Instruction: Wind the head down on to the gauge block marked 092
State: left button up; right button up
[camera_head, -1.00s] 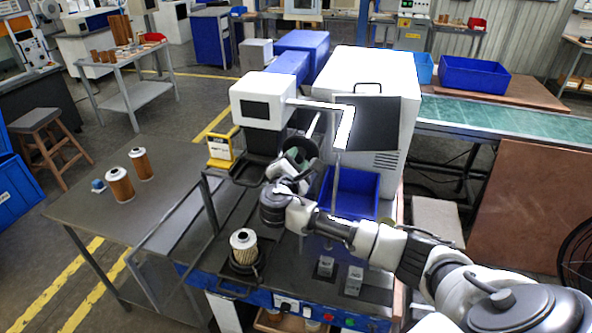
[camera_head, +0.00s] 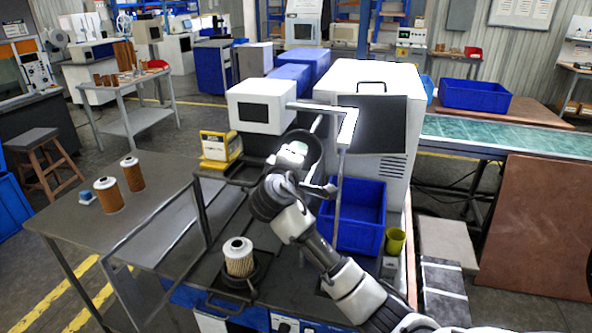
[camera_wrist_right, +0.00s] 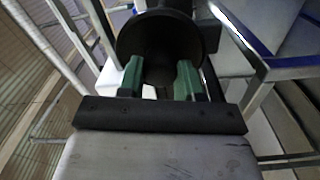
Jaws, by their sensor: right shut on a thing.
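My right gripper (camera_head: 292,160) is up at the machine, below and right of its white box with a dark screen (camera_head: 262,106). In the right wrist view, the green fingers of the gripper (camera_wrist_right: 160,80) are shut on a dark round handwheel or knob (camera_wrist_right: 160,45). The dark round part (camera_head: 313,150) also shows around the gripper in the head view. I cannot make out the gauge block marked 092, and no such marking is readable; my arm covers part of the machine bed. My left gripper is not in view.
A pleated filter cartridge (camera_head: 239,257) stands in a dark holder on the bed. Two brown cartridges (camera_head: 109,195) (camera_head: 132,174) stand on the left table. A blue bin (camera_head: 357,214) and a yellow cup (camera_head: 395,241) are right of my arm. A yellow device (camera_head: 219,148) stands left of the machine.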

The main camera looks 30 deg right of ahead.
jog(key=m+b, duration=0.6)
jog(key=shift+f+m, duration=0.3)
jog(key=shift+f, duration=0.05)
jog(key=m+b, duration=0.4)
jog(key=m, duration=0.1)
jog(key=shift+b, duration=0.35)
jog(key=m+b, duration=0.3)
jog(key=m, duration=0.3)
jog(key=shift+r, duration=0.1)
jog(key=m+b, duration=0.1)
jog(key=m, duration=0.2)
jog(key=shift+b, duration=0.35)
jog(key=shift+r+m+b, duration=0.15)
jog(key=shift+m+b, duration=0.2)
jog(key=shift+m, duration=0.85)
jog(key=shift+s, duration=0.1)
jog(key=o, duration=0.9)
jog(key=shift+r, duration=0.15)
jog(key=shift+o, duration=0.2)
jog(key=shift+d, duration=0.1)
